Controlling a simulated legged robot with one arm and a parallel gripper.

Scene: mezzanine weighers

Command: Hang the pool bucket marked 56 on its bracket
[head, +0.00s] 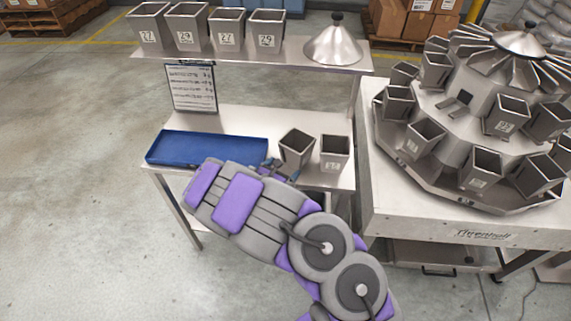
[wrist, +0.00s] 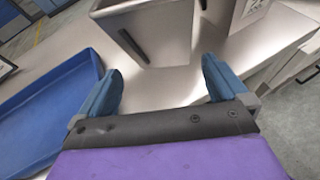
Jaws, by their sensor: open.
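Two steel pool buckets stand on the bench's lower top. The left bucket (head: 296,149) is turned at an angle, and no number shows on it. The right bucket (head: 335,153) has a white label too small to read surely. I cannot tell which is marked 56. My gripper (wrist: 163,84) is open and empty. In the wrist view, a bucket (wrist: 155,40) with a dark strip on its face stands just beyond the fingers, apparently not between them. The weigher (head: 450,128) carries rings of buckets. I cannot pick out the bracket.
A blue tray (head: 205,149) lies left of the buckets; it also shows in the wrist view (wrist: 45,115). The upper shelf (head: 270,59) holds several labelled buckets and a steel cone (head: 338,42). A clipboard sheet (head: 191,87) hangs below it. The floor at left is clear.

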